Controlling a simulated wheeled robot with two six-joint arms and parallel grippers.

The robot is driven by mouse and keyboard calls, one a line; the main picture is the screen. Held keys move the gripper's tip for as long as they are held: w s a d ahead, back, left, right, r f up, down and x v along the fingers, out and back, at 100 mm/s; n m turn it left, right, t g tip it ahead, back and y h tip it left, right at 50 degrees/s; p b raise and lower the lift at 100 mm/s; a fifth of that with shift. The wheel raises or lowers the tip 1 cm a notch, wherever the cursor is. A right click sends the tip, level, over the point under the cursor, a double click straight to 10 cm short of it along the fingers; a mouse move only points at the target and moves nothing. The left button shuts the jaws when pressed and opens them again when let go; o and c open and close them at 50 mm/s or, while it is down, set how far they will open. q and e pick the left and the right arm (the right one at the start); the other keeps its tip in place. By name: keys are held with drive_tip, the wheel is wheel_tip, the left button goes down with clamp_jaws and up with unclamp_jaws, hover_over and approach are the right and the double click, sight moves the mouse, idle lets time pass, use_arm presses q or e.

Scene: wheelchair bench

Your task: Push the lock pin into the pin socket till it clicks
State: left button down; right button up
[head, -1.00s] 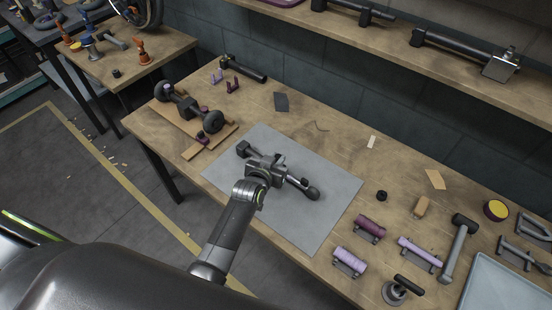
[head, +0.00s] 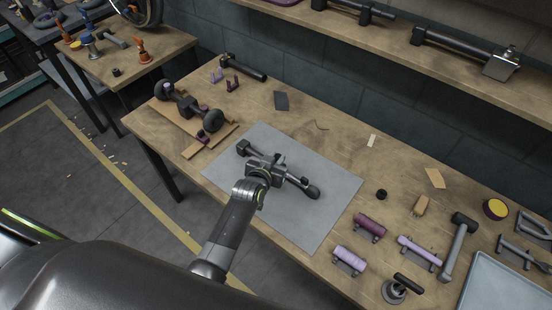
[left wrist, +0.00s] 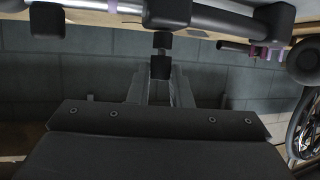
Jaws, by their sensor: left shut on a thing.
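My left gripper (head: 264,170) is over the grey mat, at the middle of a dark bar assembly (head: 305,189) that lies slantwise there. In the left wrist view the gripper's fingers (left wrist: 160,85) are shut on a small black piece, seemingly the lock pin (left wrist: 160,67). A smaller black piece shows just past it, below a black block (left wrist: 167,12) on a grey tube. The pin socket is not clearly seen; I cannot tell whether the pin touches it or sits in it. My right gripper is not in view.
The grey mat (head: 318,224) is bare around the assembly. A caster-like part with dark wheels (head: 212,121) stands on a wooden board at the left. Purple rollers (head: 350,261), a hammer (head: 459,245) and a tray (head: 505,288) lie to the right. A shelf (head: 400,60) overhangs the back.

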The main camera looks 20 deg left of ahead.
use_arm(q)
drive_tip(key=shift+f, duration=0.35)
idle(1.6)
drive_tip(key=c, duration=1.2)
unclamp_jaws()
drive_tip(key=shift+c, duration=0.2)
drive_tip(key=p+v, duration=0.5)
drive_tip(key=v, duration=1.2)
drive_tip(key=shift+s, duration=0.2)
